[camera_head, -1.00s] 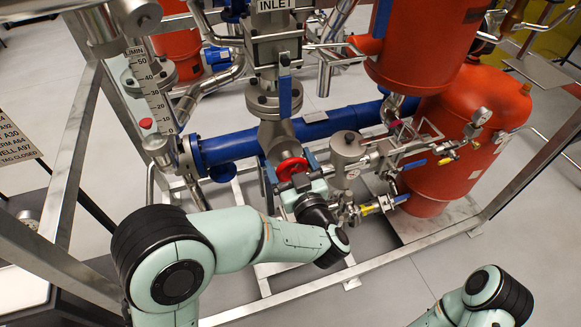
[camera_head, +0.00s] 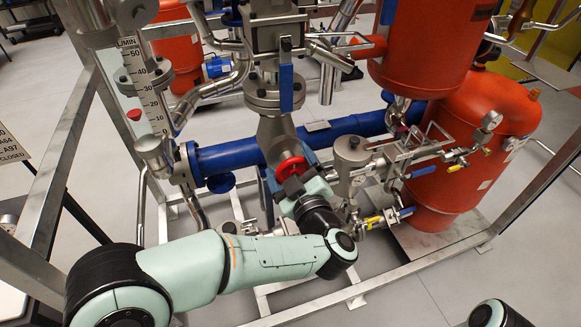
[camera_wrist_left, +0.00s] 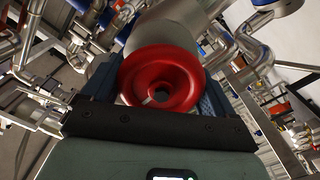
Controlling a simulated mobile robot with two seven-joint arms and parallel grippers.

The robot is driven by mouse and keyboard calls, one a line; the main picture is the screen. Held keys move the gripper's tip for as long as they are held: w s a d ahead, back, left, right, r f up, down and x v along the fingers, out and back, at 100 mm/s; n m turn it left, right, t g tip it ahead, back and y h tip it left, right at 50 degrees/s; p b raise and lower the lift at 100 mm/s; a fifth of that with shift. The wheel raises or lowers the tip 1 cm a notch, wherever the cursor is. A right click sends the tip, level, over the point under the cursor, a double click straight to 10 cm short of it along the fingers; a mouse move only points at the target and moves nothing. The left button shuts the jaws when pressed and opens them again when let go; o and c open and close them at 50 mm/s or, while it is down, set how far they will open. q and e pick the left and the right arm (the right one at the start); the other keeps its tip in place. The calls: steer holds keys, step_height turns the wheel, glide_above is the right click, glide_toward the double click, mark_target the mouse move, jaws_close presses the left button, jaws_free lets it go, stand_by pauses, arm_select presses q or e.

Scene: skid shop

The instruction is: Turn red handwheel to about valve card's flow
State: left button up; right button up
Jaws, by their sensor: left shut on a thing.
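The red handwheel (camera_head: 291,168) sits on the grey valve body (camera_head: 277,135) in the middle of the head view. In the left wrist view the red handwheel (camera_wrist_left: 160,78) lies between the two blue-padded fingers of my left gripper (camera_wrist_left: 158,90), one finger on each side of its rim. My left gripper (camera_head: 293,174) is shut on the handwheel. A flow scale marked L/MIN (camera_head: 151,95) stands at the upper left; its float reading is too small to tell. A card (camera_head: 8,150) with partly cut-off text is at the left edge. My right gripper is out of view.
A blue pipe (camera_head: 240,157) runs behind the valve. A blue lever (camera_head: 286,90) hangs above it. Red tanks (camera_head: 475,130) and small piping with a filter housing (camera_head: 352,160) crowd the right. Metal frame rails (camera_head: 48,175) surround the skid.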

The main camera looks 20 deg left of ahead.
arm_select(q)
steer(key=o, duration=0.8)
steer(key=b+v, duration=0.1)
steer(key=v, duration=1.2)
steer(key=shift+s, duration=0.2)
steer(key=shift+d, duration=0.15)
